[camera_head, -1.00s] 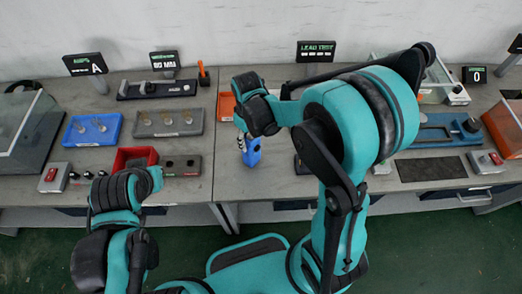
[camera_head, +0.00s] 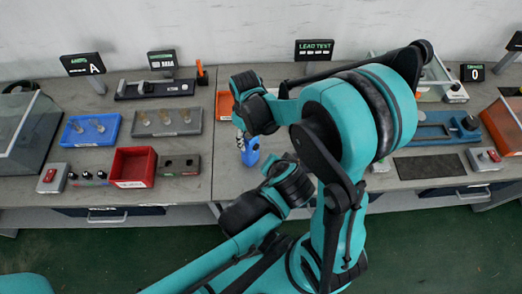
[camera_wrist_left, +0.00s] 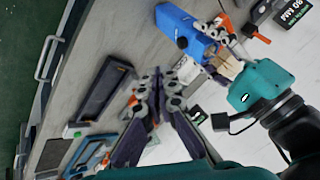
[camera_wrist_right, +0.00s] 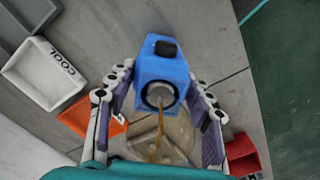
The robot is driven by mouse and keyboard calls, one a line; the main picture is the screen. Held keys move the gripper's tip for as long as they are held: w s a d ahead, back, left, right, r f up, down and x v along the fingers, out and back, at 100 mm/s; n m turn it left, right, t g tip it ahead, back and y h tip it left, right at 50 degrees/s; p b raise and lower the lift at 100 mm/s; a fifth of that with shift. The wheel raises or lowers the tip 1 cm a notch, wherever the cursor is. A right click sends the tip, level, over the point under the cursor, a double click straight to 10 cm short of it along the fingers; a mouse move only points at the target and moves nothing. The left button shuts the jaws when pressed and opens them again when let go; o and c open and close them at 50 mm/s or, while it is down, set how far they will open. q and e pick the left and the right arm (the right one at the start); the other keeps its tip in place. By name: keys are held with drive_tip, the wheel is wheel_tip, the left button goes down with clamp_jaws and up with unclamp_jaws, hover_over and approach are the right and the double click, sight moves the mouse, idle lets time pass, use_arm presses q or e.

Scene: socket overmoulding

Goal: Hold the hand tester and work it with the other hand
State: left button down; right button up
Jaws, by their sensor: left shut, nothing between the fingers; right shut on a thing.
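The hand tester is a blue block (camera_head: 250,153) held over the table just left of the middle of the head view. My right gripper (camera_head: 243,137) is shut on it. In the right wrist view the tester (camera_wrist_right: 166,68) sits between the two fingers, showing a black button and a round ringed opening with a thin brownish lead below. My left gripper (camera_head: 277,168) is close to the tester, on its lower right in the head view. In the left wrist view its fingertips (camera_wrist_left: 162,77) are shut together and empty, apart from the tester (camera_wrist_left: 183,30).
Blue (camera_head: 91,130) and grey (camera_head: 167,122) trays with parts lie behind. An orange tray (camera_head: 224,106) is behind my right gripper. A white bin (camera_wrist_right: 45,76) marked COOL shows in the right wrist view.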

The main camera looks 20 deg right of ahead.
sight(256, 147)
use_arm(q)
drive_tip(key=shift+s+d, duration=0.2)
drive_tip(key=shift+d, duration=0.05)
drive_tip(key=shift+f, duration=0.1)
drive_tip(key=w+f, duration=0.8)
drive_tip(key=w, duration=0.1)
drive_tip(key=shift+w+a, duration=0.2)
drive_tip(key=shift+a, duration=0.2)
drive_tip(key=shift+f, duration=0.1)
